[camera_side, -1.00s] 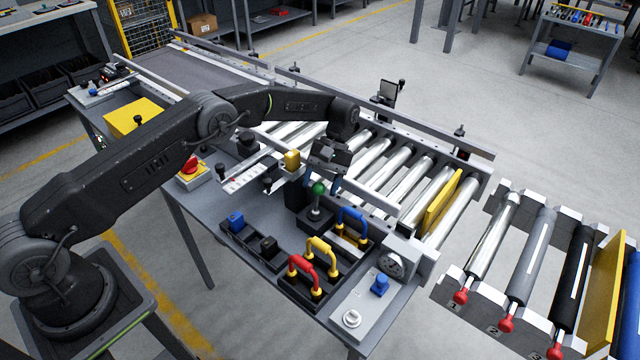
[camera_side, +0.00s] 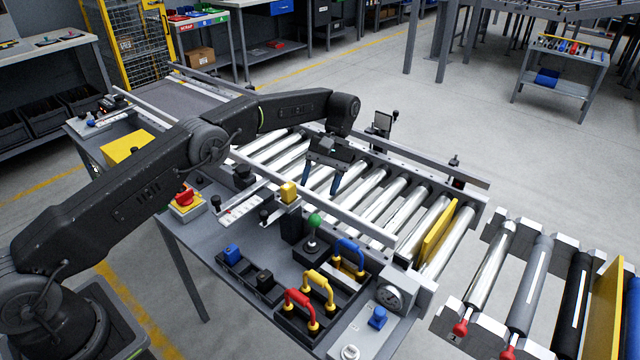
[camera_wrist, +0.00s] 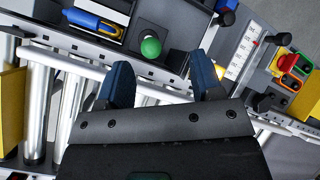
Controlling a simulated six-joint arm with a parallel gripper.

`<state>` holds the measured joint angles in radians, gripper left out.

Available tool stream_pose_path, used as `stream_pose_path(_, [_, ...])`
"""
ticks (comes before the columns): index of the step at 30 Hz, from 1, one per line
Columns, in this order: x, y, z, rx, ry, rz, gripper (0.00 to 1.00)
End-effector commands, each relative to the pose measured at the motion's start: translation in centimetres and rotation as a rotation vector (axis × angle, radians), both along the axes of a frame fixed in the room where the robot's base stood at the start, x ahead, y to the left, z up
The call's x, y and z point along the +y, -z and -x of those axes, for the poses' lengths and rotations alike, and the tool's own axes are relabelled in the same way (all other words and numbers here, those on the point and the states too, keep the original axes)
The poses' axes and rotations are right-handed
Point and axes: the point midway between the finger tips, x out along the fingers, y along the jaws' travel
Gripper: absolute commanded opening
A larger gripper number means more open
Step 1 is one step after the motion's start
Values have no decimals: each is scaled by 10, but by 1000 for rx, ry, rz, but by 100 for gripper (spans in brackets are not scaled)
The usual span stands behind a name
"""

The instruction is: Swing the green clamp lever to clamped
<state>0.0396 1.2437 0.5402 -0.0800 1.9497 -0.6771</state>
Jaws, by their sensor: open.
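The green clamp lever shows as a green ball knob (camera_side: 314,220) on a short stem above a dark square base on the bench, beside the conveyor rail. In the wrist view the green knob (camera_wrist: 151,47) is ahead of the fingers, nearer the left one. My gripper (camera_side: 334,190) is open and empty, with blue fingertips, above the rollers and behind the knob in the side view. In the wrist view its two fingers (camera_wrist: 164,78) are wide apart. Nothing touches the knob. The lever's stem is mostly hidden under the knob in the wrist view.
A long rail (camera_side: 340,210) runs between my gripper and the lever. A yellow block (camera_side: 288,191) on a dark post stands left of the knob. Blue (camera_side: 351,247), yellow (camera_side: 320,280) and red (camera_side: 300,297) handles sit in front. A red switch (camera_side: 185,197) is farther left.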

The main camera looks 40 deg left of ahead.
Motion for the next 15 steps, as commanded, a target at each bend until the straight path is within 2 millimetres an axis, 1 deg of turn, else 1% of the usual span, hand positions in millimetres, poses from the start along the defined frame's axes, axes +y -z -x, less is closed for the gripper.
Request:
stream_pose_path(1, [0,0,0,0,0,0,57])
stream_pose_path(5, [-1,-2,0,-19,-26,-26,45])
stream_pose_path(8, [-5,-6,1,-75,-95,-88,35])
stream_pose_path(11, [-9,-12,5,-163,-210,-178,26])
stream_pose_path(15, [-13,-21,18,-313,-396,-288,12])
